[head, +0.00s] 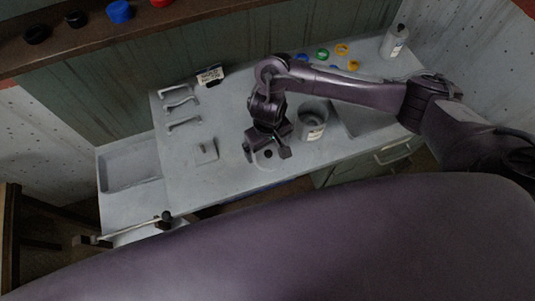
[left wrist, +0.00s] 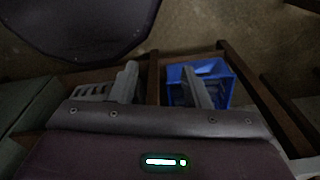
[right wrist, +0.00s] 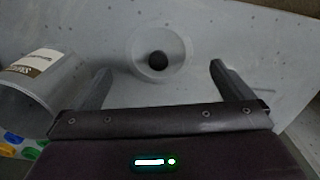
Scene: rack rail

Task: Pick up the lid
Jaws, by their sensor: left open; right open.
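The lid is a pale round disc with a black knob; it lies on the grey worktop (head: 235,175) and shows in the right wrist view (right wrist: 158,72). In the head view the lid (head: 267,157) is partly hidden by my right gripper (head: 267,151). My right gripper is open and empty; in the right wrist view its fingers (right wrist: 160,82) are spread wide, with the lid beyond and between them. A grey open canister (head: 312,122) with a label stands beside the lid; it also shows in the right wrist view (right wrist: 30,95). My left gripper (left wrist: 160,85) is open and empty, away from the worktop.
Several hooks or handles (head: 182,102), a small grey plate (head: 205,152) and a labelled box (head: 210,76) lie on the left of the worktop. Coloured rings (head: 322,54) and a white bottle (head: 394,42) are at the back right. A blue crate (left wrist: 212,90) is below my left gripper.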

